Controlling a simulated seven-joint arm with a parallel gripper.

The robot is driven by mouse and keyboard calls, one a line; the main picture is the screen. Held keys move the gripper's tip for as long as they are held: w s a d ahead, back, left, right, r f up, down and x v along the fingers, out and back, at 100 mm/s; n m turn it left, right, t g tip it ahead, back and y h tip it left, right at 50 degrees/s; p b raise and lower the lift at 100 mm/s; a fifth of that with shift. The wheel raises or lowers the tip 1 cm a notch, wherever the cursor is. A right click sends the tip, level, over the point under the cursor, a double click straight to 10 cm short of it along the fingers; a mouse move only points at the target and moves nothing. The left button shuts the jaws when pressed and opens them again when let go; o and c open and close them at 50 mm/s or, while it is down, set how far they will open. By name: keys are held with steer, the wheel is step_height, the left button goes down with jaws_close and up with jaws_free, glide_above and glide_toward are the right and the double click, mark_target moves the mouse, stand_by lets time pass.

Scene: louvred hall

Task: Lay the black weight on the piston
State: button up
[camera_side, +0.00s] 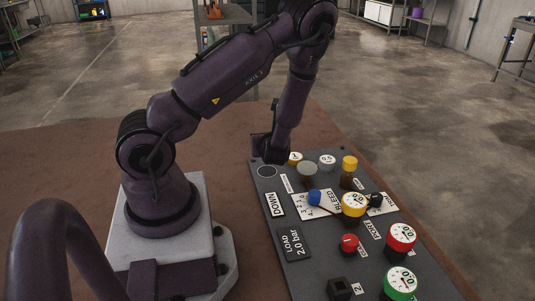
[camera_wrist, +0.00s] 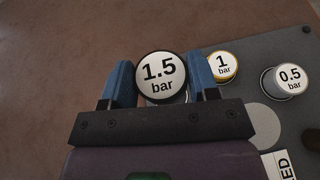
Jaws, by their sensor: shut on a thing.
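The black weight (camera_wrist: 162,68) has a black rim and a white top marked 1.5 bar. My gripper (camera_wrist: 160,84) is shut on it, one blue finger on each side, in the wrist view. In the side view my gripper (camera_side: 269,150) is at the far left corner of the panel, and the black weight is hidden there. I cannot tell whether the weight is clear of the panel. The piston (camera_side: 308,168) has a bare grey round top, right of my gripper. It also shows as a pale disc in the wrist view (camera_wrist: 264,124).
A yellow-rimmed 1 bar weight (camera_wrist: 222,66) and a pale 0.5 bar weight (camera_wrist: 289,80) stand close by on the dark panel (camera_side: 272,237).

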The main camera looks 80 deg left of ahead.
steer(key=shift+w+r, duration=0.1)
steer(key=shift+r, duration=0.45)
step_height(320, 180, up, 4)
glide_above(308, 168)
steer(key=shift+f, duration=3.95)
steer(key=shift+f, duration=0.1)
steer(key=o, duration=1.2)
steer(key=shift+f, duration=0.1)
